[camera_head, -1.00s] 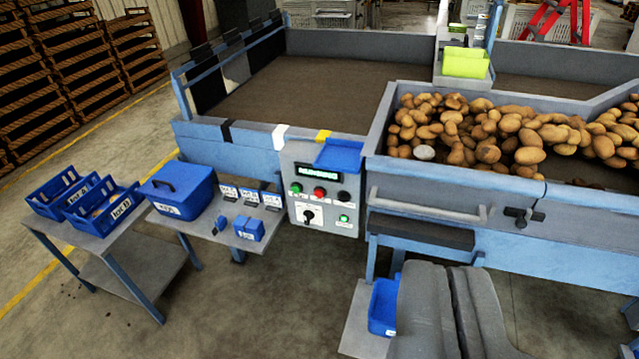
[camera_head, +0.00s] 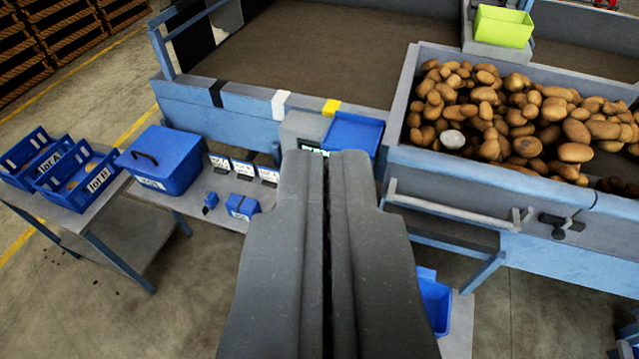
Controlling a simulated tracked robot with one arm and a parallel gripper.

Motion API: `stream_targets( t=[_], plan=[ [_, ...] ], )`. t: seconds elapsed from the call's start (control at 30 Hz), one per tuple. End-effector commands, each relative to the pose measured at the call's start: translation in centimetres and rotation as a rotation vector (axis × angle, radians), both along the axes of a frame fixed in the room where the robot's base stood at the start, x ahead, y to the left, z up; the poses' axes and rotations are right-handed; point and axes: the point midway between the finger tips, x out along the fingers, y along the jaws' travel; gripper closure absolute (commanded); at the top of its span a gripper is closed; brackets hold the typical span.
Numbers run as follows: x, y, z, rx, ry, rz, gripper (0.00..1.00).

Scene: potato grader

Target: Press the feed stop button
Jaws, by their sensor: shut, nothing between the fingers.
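The grey control panel (camera_head: 300,128) is on the front of the blue grader frame, just left of the potato bin. Only its upper edge and a sliver of its display show. My gripper (camera_head: 333,156) stands in front of it, shut and empty, its two dark grey fingers side by side. The fingers hide the panel's buttons, so the feed stop button is out of sight. I cannot tell whether the fingertips touch the panel.
A blue tray (camera_head: 353,134) sits at the panel's top right. The potato bin (camera_head: 440,170) with its front rail (camera_head: 450,210) is at the right. A side table (camera_head: 140,240) with blue crates and a lidded blue box (camera_head: 165,160) stands left. Open floor lies at lower left.

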Motion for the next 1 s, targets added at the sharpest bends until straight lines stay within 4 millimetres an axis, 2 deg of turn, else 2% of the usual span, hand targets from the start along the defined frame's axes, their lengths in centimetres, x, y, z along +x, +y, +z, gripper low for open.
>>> stream_targets(
  t=[0.07, 0.17, 0.27, 0.3, 0.47, 0.6, 0.77, 1.0],
  plan=[
    [0.6, 0.2, -0.2, 0.014, -0.001, 0.004, 1.00],
    [2.8, 0.8, -1.1, 0.065, -0.008, 0.014, 1.00],
    [6.2, 2.7, -2.6, 0.154, -0.017, 0.026, 1.00],
    [7.9, 3.2, -3.4, 0.197, -0.021, 0.031, 1.00],
    [14.5, 5.0, -7.1, 0.388, -0.041, 0.037, 1.00],
    [19.8, 6.3, -11.0, 0.556, -0.054, 0.024, 1.00],
    [25.4, 7.5, -16.3, 0.739, -0.070, -0.007, 1.00],
    [32.3, 8.5, -25.7, 0.996, -0.104, -0.088, 1.00]
  ],
)
